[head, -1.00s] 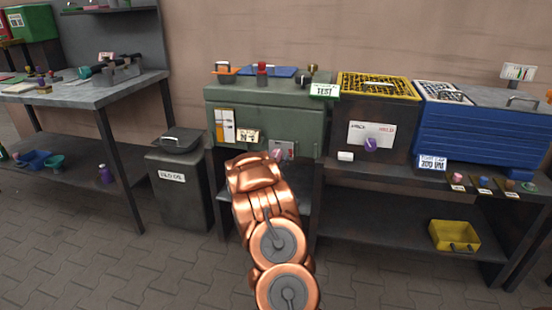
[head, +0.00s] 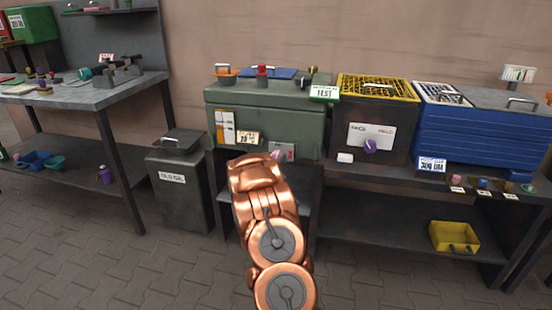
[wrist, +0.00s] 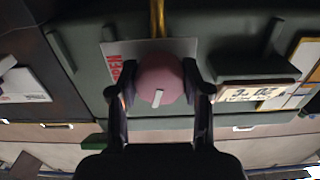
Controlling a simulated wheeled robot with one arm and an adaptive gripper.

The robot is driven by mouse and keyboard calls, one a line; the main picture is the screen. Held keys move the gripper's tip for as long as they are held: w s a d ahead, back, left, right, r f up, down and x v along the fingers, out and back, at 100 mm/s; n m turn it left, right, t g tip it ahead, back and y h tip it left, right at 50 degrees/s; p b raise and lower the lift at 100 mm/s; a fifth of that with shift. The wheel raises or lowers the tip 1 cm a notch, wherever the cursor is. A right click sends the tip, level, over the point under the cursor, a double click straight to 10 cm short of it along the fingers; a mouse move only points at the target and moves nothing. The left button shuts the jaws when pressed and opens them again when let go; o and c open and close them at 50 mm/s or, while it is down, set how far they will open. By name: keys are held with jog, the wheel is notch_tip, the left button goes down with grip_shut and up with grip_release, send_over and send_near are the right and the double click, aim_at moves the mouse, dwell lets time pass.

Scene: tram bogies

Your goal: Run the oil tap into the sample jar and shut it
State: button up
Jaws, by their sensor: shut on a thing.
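My gripper (wrist: 160,94) is shut on a round pink knob (wrist: 158,74), one dark finger on each side. The knob has a short white mark and sits in front of a pale plate with red lettering (wrist: 112,66). In the head view the pink knob (head: 277,155) shows at the front of the green cabinet (head: 265,115), just beyond my copper arm, which hides most of the gripper. A brass pipe (wrist: 157,18) runs from the plate in the wrist view. I cannot make out a sample jar; my arm covers the area below the knob.
A dark bin labelled for old oil (head: 180,190) stands left of the cabinet. A dark box with a purple knob (head: 370,146) and a blue case (head: 480,130) are to the right. A yellow tray (head: 453,236) sits on the lower shelf.

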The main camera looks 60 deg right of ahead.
jog(key=shift+r+n+p, duration=0.15)
jog(key=shift+n+p, duration=0.8)
jog(key=shift+n, duration=0.75)
jog(key=o, duration=1.2)
jog(key=shift+c, duration=0.2)
jog(key=shift+a, duration=0.1)
jog(key=v, duration=1.1)
jog(key=shift+s+a, duration=0.2)
jog(key=shift+a, duration=0.15)
